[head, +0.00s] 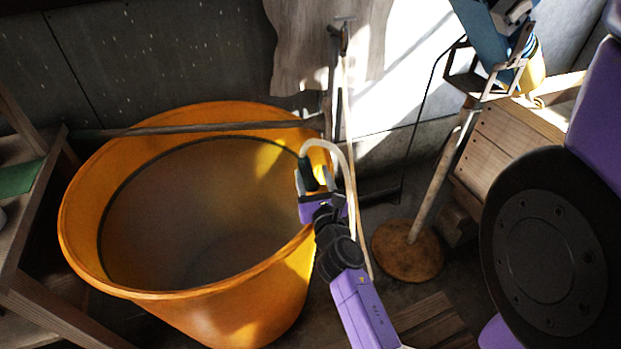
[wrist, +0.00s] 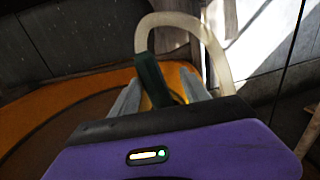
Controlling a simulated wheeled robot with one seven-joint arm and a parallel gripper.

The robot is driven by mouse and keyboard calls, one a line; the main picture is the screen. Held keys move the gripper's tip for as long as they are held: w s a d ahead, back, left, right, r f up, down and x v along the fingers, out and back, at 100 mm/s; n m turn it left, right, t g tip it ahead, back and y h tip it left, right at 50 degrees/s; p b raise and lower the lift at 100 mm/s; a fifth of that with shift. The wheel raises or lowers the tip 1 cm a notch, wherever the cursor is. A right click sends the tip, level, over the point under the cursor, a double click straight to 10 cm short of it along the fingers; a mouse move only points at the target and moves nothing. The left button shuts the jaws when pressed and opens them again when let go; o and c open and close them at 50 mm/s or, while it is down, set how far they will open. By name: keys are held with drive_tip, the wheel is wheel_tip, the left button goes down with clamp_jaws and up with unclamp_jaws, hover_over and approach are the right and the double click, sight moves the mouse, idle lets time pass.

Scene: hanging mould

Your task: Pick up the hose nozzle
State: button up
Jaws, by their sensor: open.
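The hose nozzle (head: 307,170) is a dark green piece on the end of a pale, curved hose (head: 331,146), at the right rim of the orange tub. In the wrist view the nozzle (wrist: 152,78) is tilted and stands between the two grey fingers. My gripper (head: 308,182) is open around the nozzle; the wrist view also shows my gripper (wrist: 158,98). I cannot tell whether either finger touches it. The nozzle's lower end is hidden behind my gripper body in the wrist view.
The large orange tub (head: 85,252) stands at the left, with a wooden bar (head: 210,127) across its far side. A round-based stand (head: 408,252) and a wooden crate (head: 505,150) are to the right. A wooden shelf (head: 25,225) is at the far left.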

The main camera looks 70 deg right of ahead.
sight(311, 172)
drive_tip(key=x, duration=0.4)
drive_tip(key=shift+w+d+r+p, duration=0.15)
drive_tip(key=shift+w+r+p, duration=0.1)
drive_tip(key=shift+p, duration=0.15)
clamp_jaws()
